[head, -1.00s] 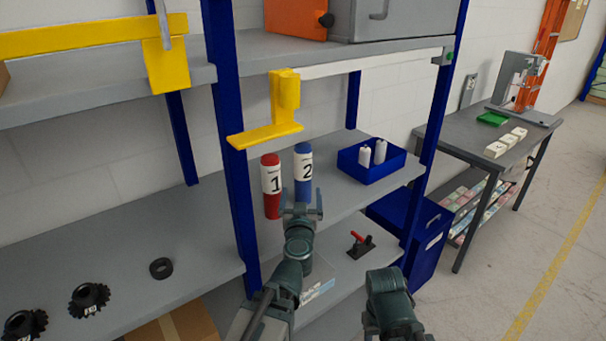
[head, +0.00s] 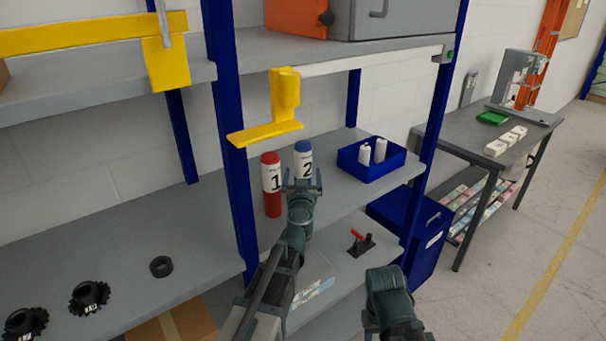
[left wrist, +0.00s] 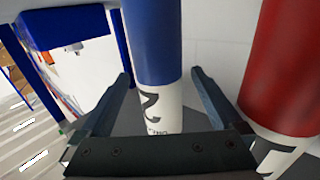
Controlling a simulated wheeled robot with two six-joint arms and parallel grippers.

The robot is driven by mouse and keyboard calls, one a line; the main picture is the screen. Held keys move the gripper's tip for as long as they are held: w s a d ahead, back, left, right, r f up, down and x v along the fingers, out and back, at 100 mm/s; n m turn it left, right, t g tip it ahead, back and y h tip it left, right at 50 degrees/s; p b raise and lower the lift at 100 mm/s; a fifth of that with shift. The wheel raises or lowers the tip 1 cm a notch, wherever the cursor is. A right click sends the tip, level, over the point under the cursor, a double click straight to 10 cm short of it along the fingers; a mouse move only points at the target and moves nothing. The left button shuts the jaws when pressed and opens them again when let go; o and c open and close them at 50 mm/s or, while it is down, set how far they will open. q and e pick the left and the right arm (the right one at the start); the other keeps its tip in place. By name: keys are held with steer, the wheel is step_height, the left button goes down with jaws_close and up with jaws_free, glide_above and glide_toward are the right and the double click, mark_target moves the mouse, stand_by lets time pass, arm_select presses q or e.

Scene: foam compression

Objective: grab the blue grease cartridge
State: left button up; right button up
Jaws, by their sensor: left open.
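The blue grease cartridge (head: 303,156), with a white label marked 2, stands upright on the middle shelf. My left gripper (head: 302,181) is in front of it in the head view and hides its lower part. In the left wrist view the cartridge (left wrist: 158,40) lies between the two open fingers of my left gripper (left wrist: 161,76), with a gap on each side. The fingers are not closed on it. My right arm shows at the bottom of the head view, but its jaws do not show.
A red cartridge (head: 271,186) marked 1 stands close left of the blue one; in the left wrist view it is just outside the right finger. A blue bin (head: 371,171) with white bottles stands to the right. A blue post (head: 232,150) and yellow bracket (head: 284,100) are near.

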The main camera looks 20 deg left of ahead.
arm_select(q)
steer(key=x, duration=0.4)
steer(key=shift+w+f, duration=0.1)
steer(key=shift+w, duration=0.2)
steer(key=shift+s, duration=0.1)
steer(key=shift+c, duration=0.9)
jaws_close()
